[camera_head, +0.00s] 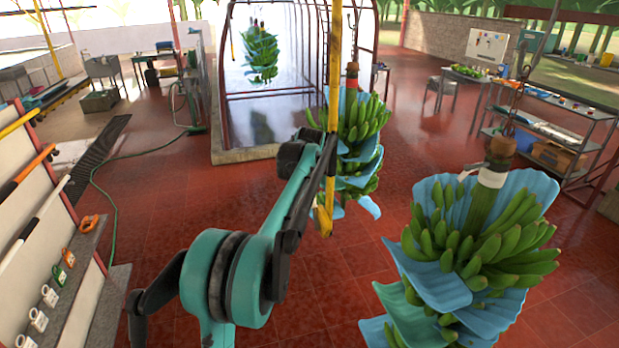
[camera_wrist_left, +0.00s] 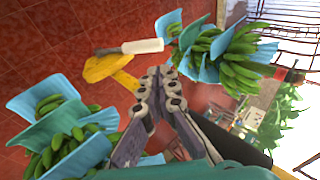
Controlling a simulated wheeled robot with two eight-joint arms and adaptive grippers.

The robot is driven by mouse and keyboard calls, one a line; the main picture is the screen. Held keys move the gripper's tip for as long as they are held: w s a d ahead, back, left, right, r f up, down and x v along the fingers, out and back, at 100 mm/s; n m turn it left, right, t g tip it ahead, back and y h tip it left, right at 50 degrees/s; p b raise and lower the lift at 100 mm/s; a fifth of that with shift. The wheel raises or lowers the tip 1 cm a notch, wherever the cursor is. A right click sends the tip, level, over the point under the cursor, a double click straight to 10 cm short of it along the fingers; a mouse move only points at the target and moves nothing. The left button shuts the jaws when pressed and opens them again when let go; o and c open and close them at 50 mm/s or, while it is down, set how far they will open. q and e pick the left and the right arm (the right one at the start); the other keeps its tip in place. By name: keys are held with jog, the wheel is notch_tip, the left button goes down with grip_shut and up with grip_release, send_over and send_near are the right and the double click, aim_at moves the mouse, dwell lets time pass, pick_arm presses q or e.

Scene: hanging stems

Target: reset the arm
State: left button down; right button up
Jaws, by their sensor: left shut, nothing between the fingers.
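My left arm, teal and dark grey, reaches up through the middle of the head view. Its gripper (camera_wrist_left: 158,80) shows in the wrist view with the fingers together and nothing between them. A yellow piece (camera_wrist_left: 108,68) and a pale rod-like part (camera_wrist_left: 144,46) lie beyond the fingers in the wrist view. A green banana bunch in blue sheets (camera_head: 358,150) hangs behind the pole, apart from the gripper as far as I can tell. My right gripper is out of view.
A larger wrapped bunch (camera_head: 485,240) hangs at the right front. Another bunch (camera_head: 261,55) hangs inside a framed enclosure at the back. A rack with mugs and poles (camera_head: 45,260) stands left. Shelves (camera_head: 560,130) stand right. Red tiled floor (camera_head: 150,190) is open left of my arm.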

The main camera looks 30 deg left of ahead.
pick_arm(q)
jog(key=shift+s+d+r, duration=0.1)
jog(key=shift+s+r, duration=0.3)
jog(key=shift+s, duration=0.05)
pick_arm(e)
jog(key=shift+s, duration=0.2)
pick_arm(q)
jog(key=s+d+f+n+h+b, duration=0.1)
jog(key=s+d+f+n+b, duration=0.1)
jog(key=s+d+f+b, duration=0.6)
jog(key=s+d+f+n+h+b, duration=0.1)
jog(key=s+d+f+n+b, duration=0.1)
jog(key=s+d+f+b, duration=0.5)
jog(key=s+d+f+n+h+b, duration=0.1)
jog(key=s+d+f+n+b, duration=0.1)
jog(key=s+d+f+b, duration=0.2)
jog(key=s+d+f+n+h+b, duration=0.1)
jog(key=s+d+f+n+b, duration=0.2)
jog(key=s+d+f, duration=0.8)
jog(key=s+f+b, duration=0.2)
jog(key=s+f, duration=0.3)
jog(key=f, duration=0.2)
jog(key=shift+s+d+h, duration=0.2)
jog(key=shift+s+h, duration=0.1)
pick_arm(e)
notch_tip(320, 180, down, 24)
